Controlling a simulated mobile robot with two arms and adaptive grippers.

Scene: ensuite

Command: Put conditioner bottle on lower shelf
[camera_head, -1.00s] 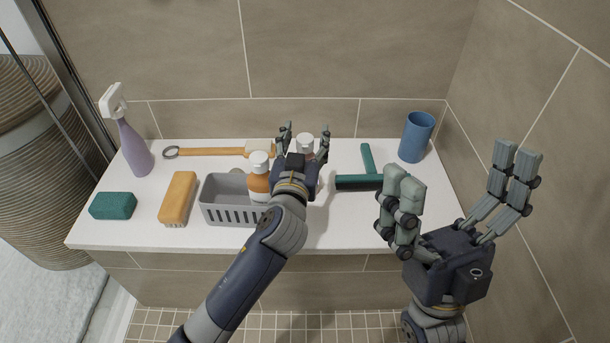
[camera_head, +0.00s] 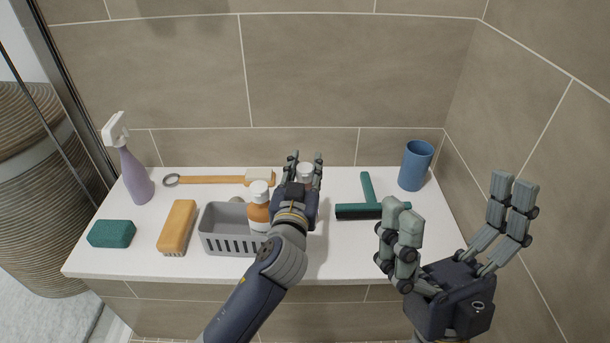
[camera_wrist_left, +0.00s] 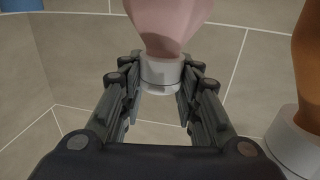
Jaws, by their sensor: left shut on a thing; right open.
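A pink bottle with a white cap (camera_head: 305,170) stands on the white ledge (camera_head: 150,258), mostly hidden behind my left gripper in the head view. My left gripper (camera_head: 305,157) is shut on it, with a finger on each side. In the left wrist view the pink bottle (camera_wrist_left: 168,22) appears upside down, its white cap between the fingers. I cannot read a label, so I cannot confirm it is the conditioner. My right gripper (camera_head: 455,203) is open and empty at the right, in front of the ledge. I cannot make out a lower shelf.
A green squeegee (camera_head: 368,188) and blue cup (camera_head: 416,165) are to the right. The ledge's front right is clear.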

